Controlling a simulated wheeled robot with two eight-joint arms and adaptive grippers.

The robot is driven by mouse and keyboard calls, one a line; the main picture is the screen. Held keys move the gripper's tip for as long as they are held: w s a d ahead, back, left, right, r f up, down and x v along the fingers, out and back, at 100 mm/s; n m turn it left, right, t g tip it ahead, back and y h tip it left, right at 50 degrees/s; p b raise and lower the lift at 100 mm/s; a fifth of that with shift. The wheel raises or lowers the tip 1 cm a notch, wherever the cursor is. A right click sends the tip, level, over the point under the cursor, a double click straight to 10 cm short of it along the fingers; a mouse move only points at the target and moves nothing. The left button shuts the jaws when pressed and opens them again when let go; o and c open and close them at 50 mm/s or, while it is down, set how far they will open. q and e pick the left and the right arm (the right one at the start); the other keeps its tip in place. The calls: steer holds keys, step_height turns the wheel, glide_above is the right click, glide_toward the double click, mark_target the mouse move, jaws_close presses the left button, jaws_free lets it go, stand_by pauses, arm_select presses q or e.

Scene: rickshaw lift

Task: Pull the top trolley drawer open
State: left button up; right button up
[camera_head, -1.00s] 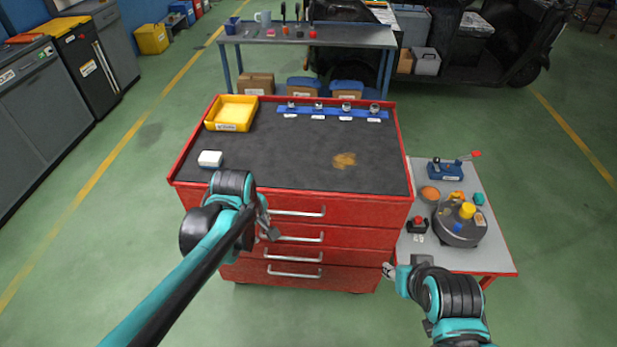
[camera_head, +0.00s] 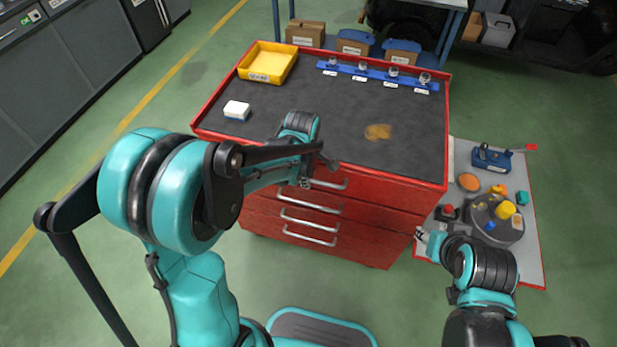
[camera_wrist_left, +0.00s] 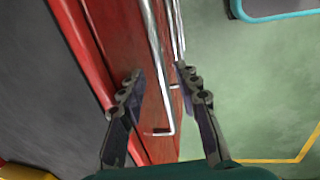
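The red trolley (camera_head: 390,195) stands ahead of me with several stacked drawers, all looking shut. The top drawer's silver handle (camera_head: 332,185) is partly hidden by my left gripper (camera_head: 308,181) at its left end. In the left wrist view my left gripper (camera_wrist_left: 160,82) is open. Its two fingers lie on either side of a long metal handle bar (camera_wrist_left: 157,55), with a gap to the finger on the right; contact is not clear. My right gripper (camera_head: 421,236) is by the trolley's right front corner, away from the handles; its finger opening is too small to judge.
On the trolley top are a yellow bin (camera_head: 267,63), a white block (camera_head: 237,110) and a blue rack (camera_head: 376,76). A side table (camera_head: 530,262) with parts and a round device stands at the right, near my right arm. Green floor is free in front.

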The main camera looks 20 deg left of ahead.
arm_select(q)
jaws_close()
